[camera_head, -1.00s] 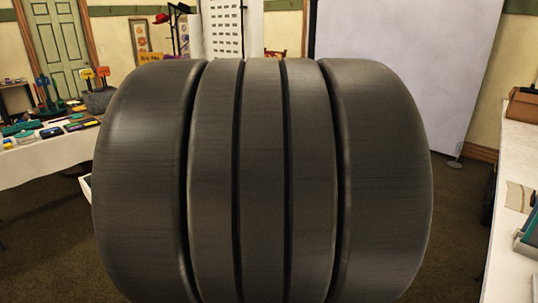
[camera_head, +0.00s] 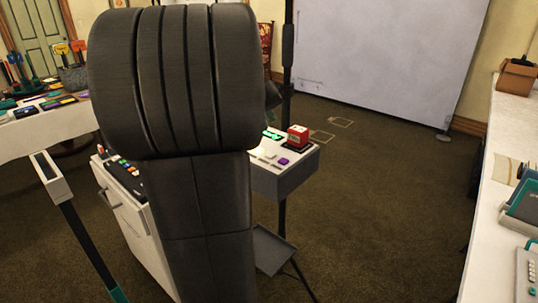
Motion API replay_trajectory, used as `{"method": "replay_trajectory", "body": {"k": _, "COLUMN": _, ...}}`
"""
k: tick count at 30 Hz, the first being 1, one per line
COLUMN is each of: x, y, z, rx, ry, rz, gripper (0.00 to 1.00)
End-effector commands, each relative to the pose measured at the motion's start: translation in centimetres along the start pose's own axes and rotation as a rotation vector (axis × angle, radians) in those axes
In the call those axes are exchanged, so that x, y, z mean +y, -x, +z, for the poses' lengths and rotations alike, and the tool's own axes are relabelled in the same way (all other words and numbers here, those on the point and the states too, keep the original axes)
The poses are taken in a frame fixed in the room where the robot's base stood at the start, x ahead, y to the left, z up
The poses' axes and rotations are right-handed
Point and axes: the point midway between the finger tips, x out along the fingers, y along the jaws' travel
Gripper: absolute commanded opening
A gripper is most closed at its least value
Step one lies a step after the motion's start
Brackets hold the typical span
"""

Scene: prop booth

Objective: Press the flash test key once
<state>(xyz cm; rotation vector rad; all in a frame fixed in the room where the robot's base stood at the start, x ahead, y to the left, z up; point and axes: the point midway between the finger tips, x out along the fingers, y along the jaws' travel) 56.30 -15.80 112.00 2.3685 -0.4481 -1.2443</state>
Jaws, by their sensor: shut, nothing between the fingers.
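A grey console box (camera_head: 282,182) with a pale top stands just right of my arm. Its top carries a green key (camera_head: 271,135), a purple key (camera_head: 283,161) and a red block-like unit (camera_head: 298,136). A white cabinet (camera_head: 128,218) left of my arm has a dark panel with several small coloured buttons (camera_head: 124,164). I cannot tell which of these is the flash test key; my arm covers the middle between the two units. My gripper does not show; my dark arm links fill the centre left and may hide it.
A cloth-covered table (camera_head: 50,135) with small goods stands at the left. A white counter (camera_head: 490,225) with a cardboard box (camera_head: 517,76) runs along the right. A dark tray on a stand (camera_head: 272,250) sits low below the console. Carpet between console and right counter is clear.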

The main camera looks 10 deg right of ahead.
Motion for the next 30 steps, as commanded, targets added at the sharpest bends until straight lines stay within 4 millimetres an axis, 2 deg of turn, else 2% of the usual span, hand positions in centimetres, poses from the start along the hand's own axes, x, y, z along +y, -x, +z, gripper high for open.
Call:
{"method": "replay_trajectory", "body": {"k": 8, "x": -0.6, "y": -0.7, "z": 0.6, "rx": -0.001, "ry": 0.000, "rz": -0.001, "gripper": 0.00}}
{"method": "replay_trajectory", "body": {"k": 21, "x": -3.6, "y": -4.9, "z": 3.6, "rx": -0.001, "ry": 0.001, "rz": -0.001, "gripper": 0.00}}
{"method": "replay_trajectory", "body": {"k": 30, "x": -4.5, "y": -6.2, "z": 4.5, "rx": 0.000, "ry": 0.000, "rz": -0.001, "gripper": 0.00}}
